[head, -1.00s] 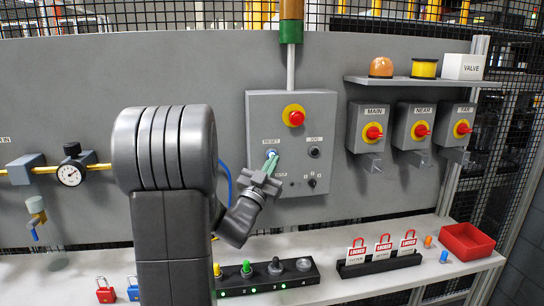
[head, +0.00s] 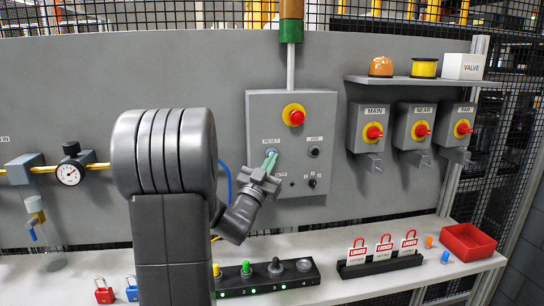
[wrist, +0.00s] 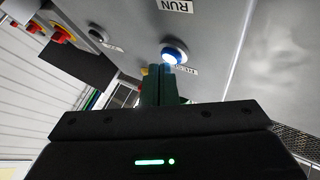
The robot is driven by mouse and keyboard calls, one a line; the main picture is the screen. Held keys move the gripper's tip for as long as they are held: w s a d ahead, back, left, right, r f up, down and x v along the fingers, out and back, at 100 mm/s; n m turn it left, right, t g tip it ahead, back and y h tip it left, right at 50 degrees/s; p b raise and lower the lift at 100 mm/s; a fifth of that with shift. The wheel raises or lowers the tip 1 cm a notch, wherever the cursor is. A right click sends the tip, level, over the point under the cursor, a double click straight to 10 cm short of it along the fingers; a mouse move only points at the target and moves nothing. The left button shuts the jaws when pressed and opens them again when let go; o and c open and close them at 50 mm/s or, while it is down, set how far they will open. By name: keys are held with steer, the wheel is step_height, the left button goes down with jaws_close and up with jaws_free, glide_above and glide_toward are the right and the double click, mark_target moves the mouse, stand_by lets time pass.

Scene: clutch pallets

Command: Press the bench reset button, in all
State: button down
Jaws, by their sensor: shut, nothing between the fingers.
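The grey control box (head: 322,190) on the back panel carries the blue reset button (head: 270,153) under a RESET label. In the wrist view the button (wrist: 174,55) shows as a lit blue-white cap in a ring, just beyond the fingertips. My gripper (head: 269,161) is shut and empty, its green fingers pointing at the button from just below. In the wrist view its fingertips (wrist: 158,72) lie against or very close to the button's lower edge; I cannot tell whether they touch. The fingers hide part of the label there.
A red emergency stop (head: 296,117) sits above the button, and a black JOG button (head: 314,152) to its right.

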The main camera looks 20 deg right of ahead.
steer(key=shift+w+d, duration=0.1)
steer(key=shift+w, duration=0.3)
stand_by(0.3)
steer(key=shift+s+b, duration=0.1)
steer(key=shift+b, duration=0.25)
steer(key=shift+s+a+b, duration=0.2)
steer(key=shift+s+b, duration=0.3)
steer(key=shift+s, duration=0.25)
steer(key=s+b, duration=0.1)
steer(key=s, duration=0.1)
steer(key=s+a+b, duration=0.1)
steer(key=s, duration=0.2)
steer(key=shift+a, duration=0.1)
steer(key=shift+w, duration=0.15)
stand_by(0.3)
